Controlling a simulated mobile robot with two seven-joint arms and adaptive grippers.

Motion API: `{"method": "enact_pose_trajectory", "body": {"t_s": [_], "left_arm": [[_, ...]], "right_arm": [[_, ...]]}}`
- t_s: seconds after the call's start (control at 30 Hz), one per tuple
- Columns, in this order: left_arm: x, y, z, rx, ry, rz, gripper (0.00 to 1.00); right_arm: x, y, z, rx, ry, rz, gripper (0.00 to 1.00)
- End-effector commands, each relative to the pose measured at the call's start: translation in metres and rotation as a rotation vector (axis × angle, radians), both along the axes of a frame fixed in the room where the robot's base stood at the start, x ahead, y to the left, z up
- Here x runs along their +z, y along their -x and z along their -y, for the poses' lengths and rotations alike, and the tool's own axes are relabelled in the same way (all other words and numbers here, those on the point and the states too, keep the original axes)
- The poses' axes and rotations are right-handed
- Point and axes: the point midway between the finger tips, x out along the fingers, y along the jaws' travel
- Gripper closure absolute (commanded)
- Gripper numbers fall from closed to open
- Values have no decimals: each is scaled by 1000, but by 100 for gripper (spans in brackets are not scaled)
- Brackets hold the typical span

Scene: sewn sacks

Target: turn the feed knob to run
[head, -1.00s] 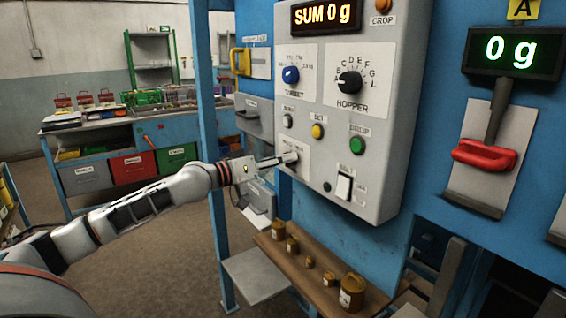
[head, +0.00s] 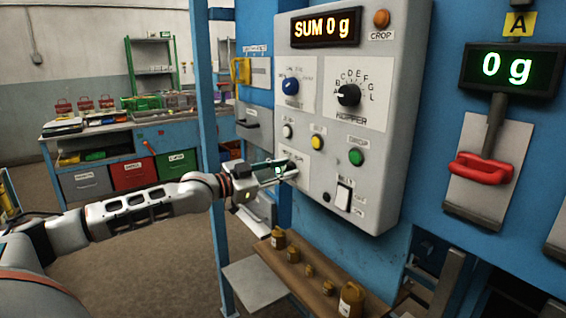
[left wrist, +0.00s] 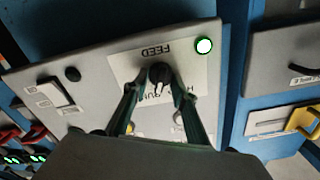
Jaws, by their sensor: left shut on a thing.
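The feed knob (left wrist: 160,73) is small and black, on a pale plate marked FEED, which appears upside down in the left wrist view. A pale pointer mark shows on its near side; the position words are partly hidden by the fingers, so I cannot read which one it points at. My left gripper (left wrist: 156,85) has one dark finger on each side of the knob and is shut on it. In the head view my left gripper (head: 289,167) is at the lower left of the grey control panel (head: 385,120) and hides the knob. My right gripper is not in view.
A lit lamp (left wrist: 204,45) with a green rim is near the plate's corner. The panel also carries a blue knob (head: 291,86), the hopper dial (head: 349,95), a green button (head: 356,157) and a white rocker switch (head: 344,195). Brown weights stand on a shelf (head: 290,268) below.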

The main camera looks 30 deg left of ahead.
Motion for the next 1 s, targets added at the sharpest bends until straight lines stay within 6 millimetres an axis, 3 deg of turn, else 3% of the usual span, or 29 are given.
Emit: {"method": "enact_pose_trajectory", "body": {"t_s": [0.2,0.47,0.8,0.83,0.87,1.0], "left_arm": [[1,0,1,0,-75,31,95],[0,0,1,0,-105,46,95],[0,0,1,0,-109,46,95],[0,0,1,0,-109,46,66],[0,0,1,0,-108,46,58],[0,0,1,0,-108,46,57]], "right_arm": [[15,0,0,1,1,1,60],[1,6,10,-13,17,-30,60],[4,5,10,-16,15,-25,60],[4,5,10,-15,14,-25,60],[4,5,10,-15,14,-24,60],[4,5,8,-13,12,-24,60]]}}
